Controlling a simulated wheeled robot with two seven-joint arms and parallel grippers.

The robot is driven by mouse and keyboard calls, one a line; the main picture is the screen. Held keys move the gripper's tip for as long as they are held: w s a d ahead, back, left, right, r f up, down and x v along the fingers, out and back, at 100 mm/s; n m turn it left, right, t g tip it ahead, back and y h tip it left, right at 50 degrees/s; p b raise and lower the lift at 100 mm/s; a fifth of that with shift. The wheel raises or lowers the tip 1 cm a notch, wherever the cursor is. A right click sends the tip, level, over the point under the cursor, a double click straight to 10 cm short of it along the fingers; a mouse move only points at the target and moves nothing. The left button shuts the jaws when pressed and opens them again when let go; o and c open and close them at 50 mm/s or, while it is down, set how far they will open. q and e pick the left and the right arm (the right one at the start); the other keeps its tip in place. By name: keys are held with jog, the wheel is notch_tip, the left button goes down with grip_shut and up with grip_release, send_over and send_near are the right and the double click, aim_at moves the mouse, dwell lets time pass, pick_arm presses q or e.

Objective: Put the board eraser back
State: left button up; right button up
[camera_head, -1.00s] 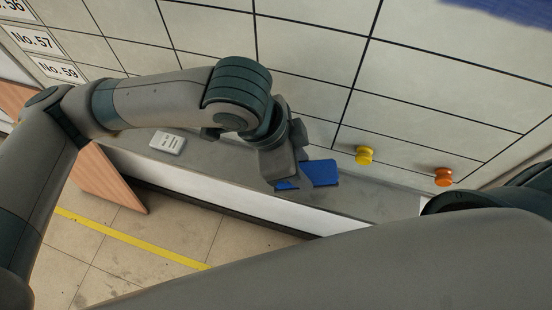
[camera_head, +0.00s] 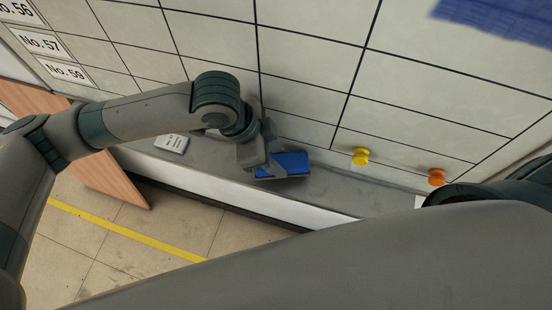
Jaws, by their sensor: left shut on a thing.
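The board eraser (camera_head: 291,163) is a blue block at the grey ledge below the whiteboard, in the middle of the head view. My left gripper (camera_head: 272,165) is shut on it, with the fingers at its left part. The eraser looks low over the ledge; I cannot tell whether it touches. My right gripper is not in view; only part of my right arm shows at the lower right.
The grey ledge (camera_head: 335,195) runs along the foot of the gridded whiteboard (camera_head: 310,70). A small white labelled box (camera_head: 171,143) lies on the ledge to the left. A yellow knob (camera_head: 360,156) and an orange knob (camera_head: 437,177) are on the board to the right.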

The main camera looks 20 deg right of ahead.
pick_arm(q)
jog(key=shift+f+p, duration=0.4)
jog(key=shift+f, duration=0.85)
jog(key=shift+f, duration=0.45)
jog(key=o, duration=1)
jog(key=shift+c, duration=0.2)
